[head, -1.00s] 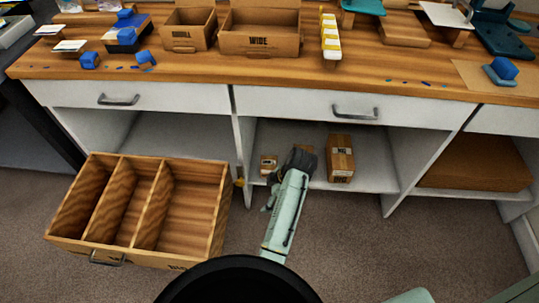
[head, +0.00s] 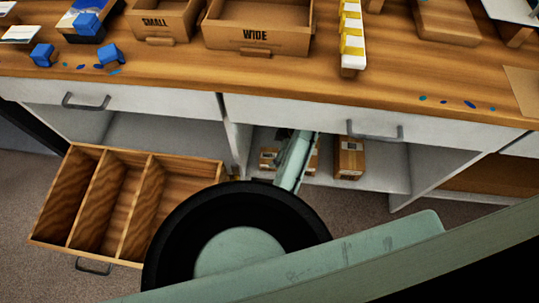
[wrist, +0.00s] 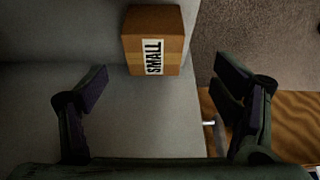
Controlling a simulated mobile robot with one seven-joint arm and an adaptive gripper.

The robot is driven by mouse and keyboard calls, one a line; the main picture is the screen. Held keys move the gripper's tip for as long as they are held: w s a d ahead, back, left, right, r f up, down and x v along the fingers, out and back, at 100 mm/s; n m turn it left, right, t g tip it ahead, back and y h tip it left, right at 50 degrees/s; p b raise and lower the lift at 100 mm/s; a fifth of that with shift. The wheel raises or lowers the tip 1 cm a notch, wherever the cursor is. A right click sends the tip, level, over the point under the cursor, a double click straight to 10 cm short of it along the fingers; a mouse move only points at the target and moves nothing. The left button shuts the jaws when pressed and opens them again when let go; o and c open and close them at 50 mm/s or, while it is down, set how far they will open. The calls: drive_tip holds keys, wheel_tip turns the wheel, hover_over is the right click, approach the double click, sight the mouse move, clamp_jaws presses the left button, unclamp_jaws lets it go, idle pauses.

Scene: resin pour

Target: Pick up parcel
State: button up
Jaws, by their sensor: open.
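In the wrist view a brown cardboard parcel (wrist: 137,46) with a white label reading SMALL sits on the grey shelf (wrist: 150,115). My gripper (wrist: 160,85) is open and empty, its dark fingers spread wide. The parcel lies ahead of the fingers, toward the picture's top, apart from them. In the head view a small parcel (head: 267,158) is left of my arm and a taller parcel (head: 349,158) is to its right. Another box is partly hidden behind my arm. I cannot tell which of these is the wrist-view one.
The shelf lies below a white drawer front (head: 300,117) and wooden worktop (head: 400,88). Upright panels bound the compartment. Bins marked SMALL (head: 157,38) and WIDE (head: 257,50) stand on the worktop.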

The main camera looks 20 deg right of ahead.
sight(271, 156)
drive_tip(key=x, duration=0.3)
drive_tip(key=shift+w+x, duration=0.15)
drive_tip(key=shift+x, duration=1.2)
drive_tip(key=shift+w+x, duration=0.2)
drive_tip(key=shift+x, duration=1.15)
drive_tip(key=shift+d, duration=0.2)
drive_tip(key=shift+c, duration=0.4)
drive_tip(key=c, duration=1.4)
